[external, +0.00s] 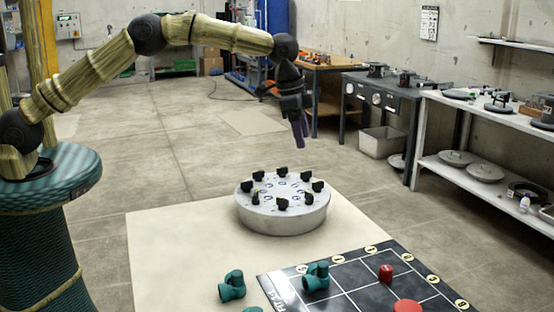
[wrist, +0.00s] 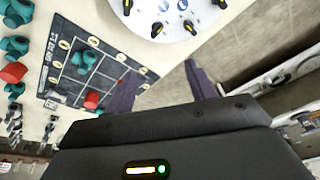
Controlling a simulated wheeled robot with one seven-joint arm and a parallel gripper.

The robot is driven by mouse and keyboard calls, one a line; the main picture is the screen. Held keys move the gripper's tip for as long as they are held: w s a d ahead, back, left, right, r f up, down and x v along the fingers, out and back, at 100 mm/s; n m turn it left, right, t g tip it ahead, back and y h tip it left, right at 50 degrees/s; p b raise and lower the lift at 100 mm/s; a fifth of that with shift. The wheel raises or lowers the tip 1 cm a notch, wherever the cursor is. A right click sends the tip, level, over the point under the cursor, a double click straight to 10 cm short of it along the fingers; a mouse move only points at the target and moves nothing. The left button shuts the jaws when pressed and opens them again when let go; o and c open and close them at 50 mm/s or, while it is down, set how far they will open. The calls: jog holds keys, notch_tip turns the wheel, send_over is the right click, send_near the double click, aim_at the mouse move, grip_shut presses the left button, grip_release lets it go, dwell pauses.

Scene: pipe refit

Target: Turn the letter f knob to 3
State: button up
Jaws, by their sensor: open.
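A round pale grey disc (external: 282,222) stands on a cream mat and carries a ring of several black knobs (external: 283,204). Part of the disc (wrist: 140,22) also shows at the top of the wrist view, where some knobs (wrist: 158,30) have yellow pointer marks. The blue markings on the disc are too small to read, so I cannot tell which knob is letter f or where it points. My gripper (external: 299,130) hangs above and behind the disc, apart from it. Its two dark fingers (wrist: 162,74) are spread with nothing between them.
Another teal fitting (external: 232,286) lies on the cream mat (external: 165,255). Shelves (external: 470,165) stand at right.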

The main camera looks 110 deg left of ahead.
aim_at(309, 193)
jog(key=d+n, duration=0.1)
jog(key=n, duration=0.1)
jog(key=s+d+n+y, duration=0.1)
jog(key=d+n, duration=0.1)
jog(key=n, duration=0.1)
jog(key=s+d+n+y, duration=0.1)
jog(key=n, duration=0.1)
jog(key=shift+s+d+t, duration=0.15)
jog(key=shift+s+t, duration=0.1)
jog(key=shift+t, duration=0.05)
jog(key=p+x, duration=0.1)
jog(key=x, duration=0.4)
jog(key=p+x, duration=0.1)
jog(key=x, duration=0.5)
jog(key=p+x, duration=0.1)
jog(key=x, duration=0.5)
jog(key=shift+a+p, duration=0.35)
jog(key=shift+c, duration=0.3)
jog(key=c, duration=0.9)
